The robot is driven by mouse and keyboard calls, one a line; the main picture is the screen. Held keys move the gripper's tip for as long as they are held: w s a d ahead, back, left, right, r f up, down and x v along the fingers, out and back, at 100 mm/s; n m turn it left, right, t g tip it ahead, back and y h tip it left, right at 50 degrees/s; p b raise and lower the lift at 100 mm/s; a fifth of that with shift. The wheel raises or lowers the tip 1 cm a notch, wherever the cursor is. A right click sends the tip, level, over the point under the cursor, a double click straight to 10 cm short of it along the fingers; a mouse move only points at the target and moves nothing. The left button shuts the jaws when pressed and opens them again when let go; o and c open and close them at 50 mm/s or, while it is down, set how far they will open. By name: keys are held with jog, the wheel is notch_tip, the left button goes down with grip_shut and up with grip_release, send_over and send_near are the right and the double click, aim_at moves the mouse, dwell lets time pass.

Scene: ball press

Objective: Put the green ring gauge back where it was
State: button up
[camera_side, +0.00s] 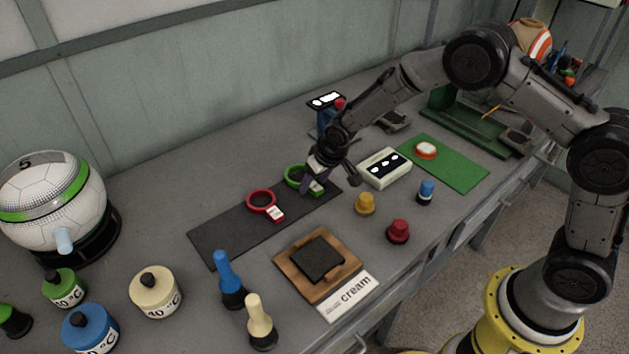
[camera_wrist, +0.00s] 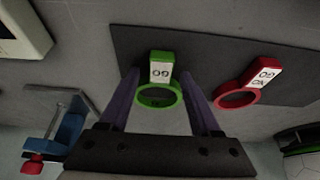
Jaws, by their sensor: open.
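The green ring gauge (camera_side: 294,174) lies on the right part of the dark mat (camera_side: 222,235) in the side view. In the wrist view the green ring gauge (camera_wrist: 159,94) shows its ring and a white label between my fingers. My gripper (camera_side: 312,188) is open and low over the mat, with its fingers beside the green ring gauge. In the wrist view the fingers of my gripper (camera_wrist: 160,90) stand apart on either side of it. I cannot tell if they touch it. The red ring gauge (camera_side: 262,201) lies on the mat to its left, also in the wrist view (camera_wrist: 240,92).
A white box with dark displays (camera_side: 384,168) stands right of my gripper. A blue clamp with a red knob (camera_wrist: 62,132) is close by. Yellow (camera_side: 365,204) and red (camera_side: 398,232) knobs stand in front. The mat's left end is bare.

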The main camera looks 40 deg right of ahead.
jog(key=s+d+r, duration=0.2)
jog(key=s+r, duration=0.6)
jog(key=r, duration=0.4)
jog(key=s+d+r, duration=0.3)
jog(key=s+r, duration=0.6)
jog(key=r, duration=0.3)
jog(key=s+d+r+t, duration=0.1)
jog(key=s+d, duration=0.1)
jog(key=s, duration=1.6)
jog(key=shift+s+r, duration=0.15)
jog(key=shift+s, duration=0.2)
